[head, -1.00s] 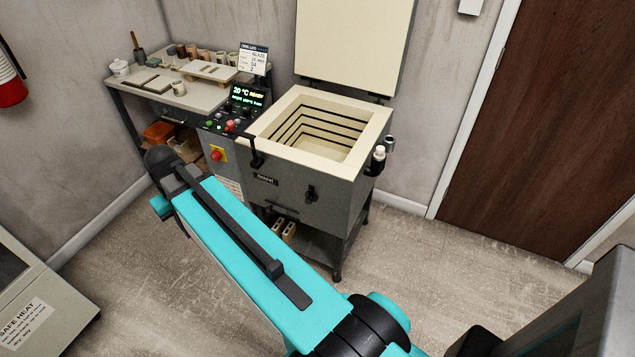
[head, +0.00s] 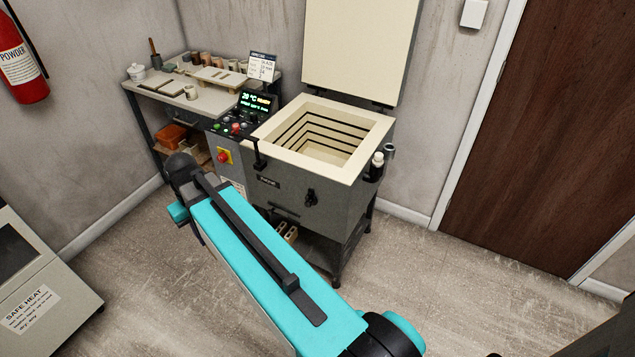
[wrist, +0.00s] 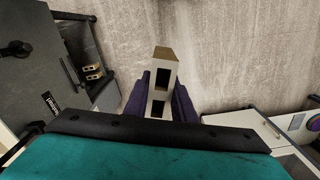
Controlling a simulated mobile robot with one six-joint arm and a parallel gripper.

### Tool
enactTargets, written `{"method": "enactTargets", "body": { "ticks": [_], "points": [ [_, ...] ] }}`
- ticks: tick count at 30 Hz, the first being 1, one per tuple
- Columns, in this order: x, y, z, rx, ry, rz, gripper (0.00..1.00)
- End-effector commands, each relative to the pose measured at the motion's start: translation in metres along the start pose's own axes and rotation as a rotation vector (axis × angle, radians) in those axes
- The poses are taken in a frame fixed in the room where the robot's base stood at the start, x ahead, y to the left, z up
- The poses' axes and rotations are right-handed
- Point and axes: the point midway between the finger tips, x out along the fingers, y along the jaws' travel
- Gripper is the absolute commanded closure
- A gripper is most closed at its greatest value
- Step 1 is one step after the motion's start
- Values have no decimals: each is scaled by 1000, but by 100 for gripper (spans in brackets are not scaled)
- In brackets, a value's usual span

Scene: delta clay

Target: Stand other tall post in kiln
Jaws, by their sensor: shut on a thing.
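In the wrist view my gripper (wrist: 160,102) is shut on a pale tall post (wrist: 165,56) with dark rectangular openings, gripped between its purple fingers. The post sticks out beyond the fingertips over the floor. In the head view the kiln (head: 304,199) stands ahead with its lid (head: 361,45) raised. My arm reaches toward the kiln's front left, and the gripper and post are hidden from the head view. The kiln's side also shows in the wrist view (wrist: 25,85).
Pale hollow blocks (head: 287,233) lie on the shelf under the kiln. A bench (head: 200,104) with cups and boards stands left of the kiln, beside the control panel (head: 240,120). A grey cabinet (head: 40,265) is at the left. Floor is free before the kiln.

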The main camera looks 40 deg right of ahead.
Motion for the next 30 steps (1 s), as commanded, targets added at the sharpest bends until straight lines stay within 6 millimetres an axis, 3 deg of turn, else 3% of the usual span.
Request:
{"method": "enactTargets", "body": {
  "ticks": [11,30],
  "points": [
    [12,-8,-9,-56,1,0,100],
    [46,-10,-43,-286,2,0,100]
  ]
}}
